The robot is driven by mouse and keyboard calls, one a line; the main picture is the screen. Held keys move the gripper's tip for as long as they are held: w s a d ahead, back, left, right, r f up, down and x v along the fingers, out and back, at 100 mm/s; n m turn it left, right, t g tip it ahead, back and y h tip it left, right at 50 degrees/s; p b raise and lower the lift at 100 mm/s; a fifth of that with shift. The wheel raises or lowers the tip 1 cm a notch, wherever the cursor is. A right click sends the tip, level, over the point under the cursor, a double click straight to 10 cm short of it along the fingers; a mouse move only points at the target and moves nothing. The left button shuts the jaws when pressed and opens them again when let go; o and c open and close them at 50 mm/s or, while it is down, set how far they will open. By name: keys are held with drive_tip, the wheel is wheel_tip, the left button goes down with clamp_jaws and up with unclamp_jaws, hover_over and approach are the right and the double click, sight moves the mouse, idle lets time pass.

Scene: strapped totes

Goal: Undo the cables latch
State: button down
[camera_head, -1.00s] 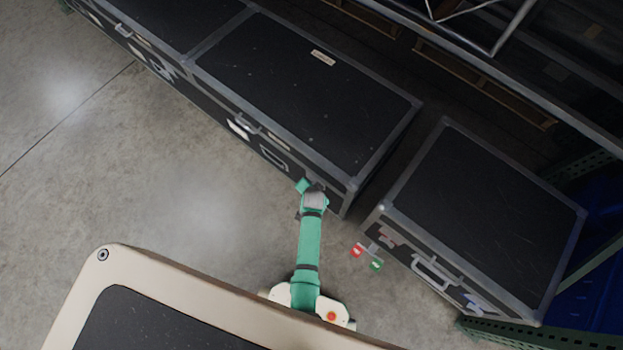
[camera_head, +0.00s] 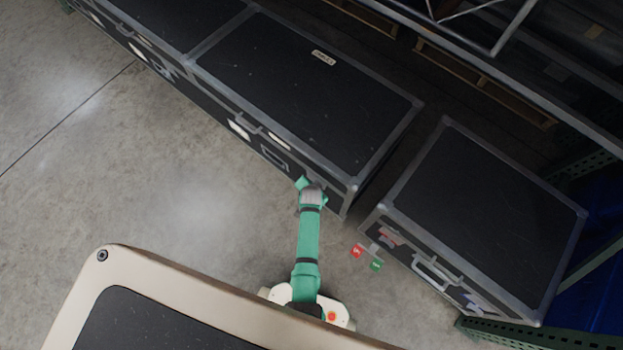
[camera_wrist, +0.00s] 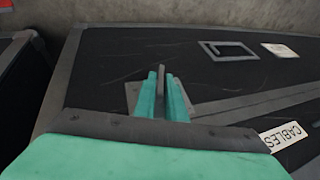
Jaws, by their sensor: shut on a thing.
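The cables case (camera_head: 310,90) is a long black case with grey metal edging, in the upper middle of the head view. In the wrist view its black face (camera_wrist: 240,75) fills most of the picture, with an upside-down "CABLES" label (camera_wrist: 284,136) at lower right. A grey latch with an upright tab (camera_wrist: 160,72) stands on this face. My gripper (camera_wrist: 163,97) has its teal fingers on either side of the latch tab and is shut on it. In the head view my gripper (camera_head: 303,184) is at the case's front, near its right end; the latch is hidden there.
A second black case (camera_head: 490,210) stands to the right, across a narrow gap. Shelving (camera_head: 480,75) runs behind. Concrete floor (camera_head: 170,190) is clear at left.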

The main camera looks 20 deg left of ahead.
drive_tip(key=shift+s+a+n+g+h, duration=0.15)
drive_tip(key=shift+g+h, duration=0.25)
drive_tip(key=shift+h, duration=0.45)
drive_tip(key=shift+w+a+n+g+h, duration=0.1)
drive_tip(key=shift+n+g+h, duration=0.25)
drive_tip(key=shift+h, duration=0.5)
drive_tip(key=c, duration=1.9)
unclamp_jaws()
drive_tip(key=shift+r, duration=0.1)
drive_tip(key=v, duration=1)
drive_tip(key=shift+s+r, duration=0.2)
drive_tip(key=shift+r, duration=0.05)
